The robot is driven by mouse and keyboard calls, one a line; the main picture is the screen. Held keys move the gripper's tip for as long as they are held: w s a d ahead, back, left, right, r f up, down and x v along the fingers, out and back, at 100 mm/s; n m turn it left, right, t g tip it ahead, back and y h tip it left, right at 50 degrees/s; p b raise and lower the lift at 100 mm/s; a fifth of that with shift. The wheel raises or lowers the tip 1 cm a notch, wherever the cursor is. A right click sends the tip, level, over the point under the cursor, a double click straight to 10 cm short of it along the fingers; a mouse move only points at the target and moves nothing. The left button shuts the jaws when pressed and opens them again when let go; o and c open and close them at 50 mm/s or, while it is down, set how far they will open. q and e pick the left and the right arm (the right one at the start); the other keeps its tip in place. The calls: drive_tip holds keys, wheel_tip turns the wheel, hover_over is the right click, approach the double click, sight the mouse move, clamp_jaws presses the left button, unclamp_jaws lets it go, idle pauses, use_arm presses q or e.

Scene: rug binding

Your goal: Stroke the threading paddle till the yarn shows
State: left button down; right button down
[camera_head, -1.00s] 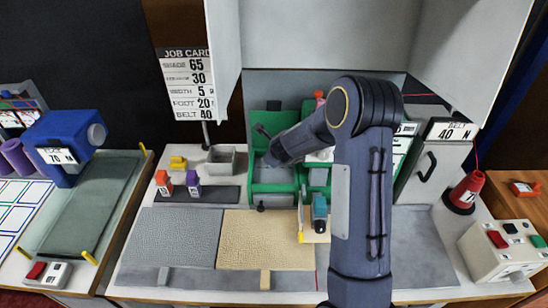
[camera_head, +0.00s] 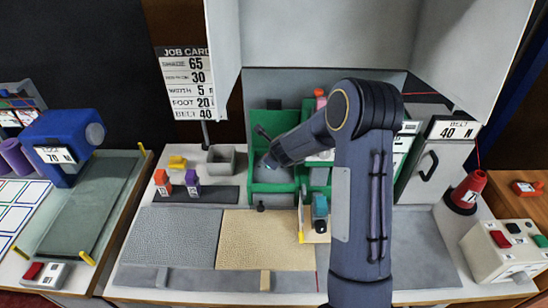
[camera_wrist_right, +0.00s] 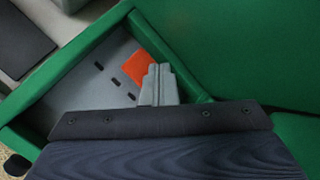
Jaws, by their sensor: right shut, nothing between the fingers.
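The green machine (camera_head: 273,187) stands at the middle back of the bench, with an open grey-floored bay on its left side. My right gripper (camera_head: 268,161) reaches down into that bay. In the right wrist view its closed fingers (camera_wrist_right: 158,85) are shut and empty. An orange paddle-like piece (camera_wrist_right: 137,68) lies on the bay's grey floor beside the fingertips; whether they touch it I cannot tell. Several dark slots are in the floor next to it. No yarn can be made out in the bay. My left gripper is not in view.
Green walls (camera_wrist_right: 190,45) stand close around my fingers. A grey bin (camera_head: 221,159) and orange and purple blocks on a dark strip are left of the machine. A tan rug piece (camera_head: 262,238) lies in front. A red cone (camera_head: 468,190) stands at right.

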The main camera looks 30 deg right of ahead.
drive_tip(key=shift+f+b, duration=0.45)
drive_tip(key=shift+f, duration=0.1)
drive_tip(key=shift+r, duration=0.15)
idle(0.5)
drive_tip(key=shift+r+p, duration=1)
drive_tip(key=shift+p, duration=0.05)
wheel_tip(320, 180, up, 5)
drive_tip(key=p, duration=0.4)
drive_tip(key=shift+r+p, duration=0.1)
drive_tip(key=shift+p, duration=0.3)
